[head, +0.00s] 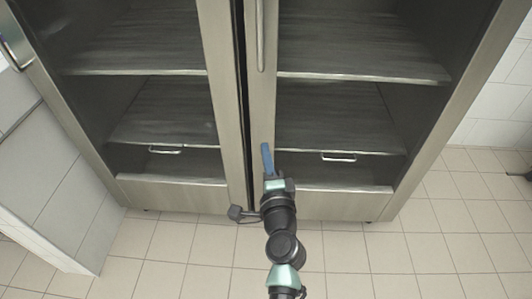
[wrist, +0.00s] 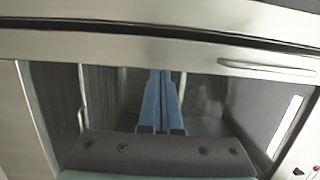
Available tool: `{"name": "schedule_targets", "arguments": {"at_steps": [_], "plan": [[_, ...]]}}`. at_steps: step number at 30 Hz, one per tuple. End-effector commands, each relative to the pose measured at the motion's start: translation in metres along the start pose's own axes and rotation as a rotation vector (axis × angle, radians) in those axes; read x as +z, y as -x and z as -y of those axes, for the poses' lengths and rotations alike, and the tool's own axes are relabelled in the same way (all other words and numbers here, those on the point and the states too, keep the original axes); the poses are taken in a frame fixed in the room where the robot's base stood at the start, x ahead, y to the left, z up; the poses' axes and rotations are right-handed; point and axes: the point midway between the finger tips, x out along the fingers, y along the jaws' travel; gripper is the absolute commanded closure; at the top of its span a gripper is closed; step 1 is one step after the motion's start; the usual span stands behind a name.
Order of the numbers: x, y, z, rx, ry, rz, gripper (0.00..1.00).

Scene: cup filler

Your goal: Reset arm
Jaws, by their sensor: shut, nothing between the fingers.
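My gripper (head: 267,158) is in front of the cabinet, near the lower middle where the two glass doors meet. Its blue fingers are shut and empty. In the wrist view the two blue fingers (wrist: 161,100) lie side by side and point at the cabinet front. My arm reaches up from the bottom of the head view. I cannot tell whether the fingertips touch the right door frame.
A tall metal cabinet (head: 224,100) with shelves fills the view. A long vertical handle (head: 260,36) is on the right door, and it shows in the wrist view (wrist: 268,70). Drawer handles (head: 338,157) show low inside.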

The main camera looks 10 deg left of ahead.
Motion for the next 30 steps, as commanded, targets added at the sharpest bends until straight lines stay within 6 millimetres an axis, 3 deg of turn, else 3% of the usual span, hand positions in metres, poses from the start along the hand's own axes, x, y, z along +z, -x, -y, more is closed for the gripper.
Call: {"name": "schedule_targets", "arguments": {"at_steps": [9,11,14,17,19,23,27,30], "plan": [[0.001,0.008,0.001,-0.001,0.001,0.000,1.00],[0.002,0.006,0.009,-0.012,0.022,0.002,1.00],[0.003,0.002,0.042,-0.058,0.118,0.009,1.00],[0.005,-0.001,0.105,-0.141,0.305,0.006,1.00],[0.007,0.002,0.158,-0.209,0.475,-0.016,1.00],[0.011,0.023,0.257,-0.324,0.797,-0.108,1.00],[0.011,0.066,0.355,-0.414,1.117,-0.285,1.00],[0.009,0.107,0.413,-0.449,1.305,-0.447,1.00]]}}
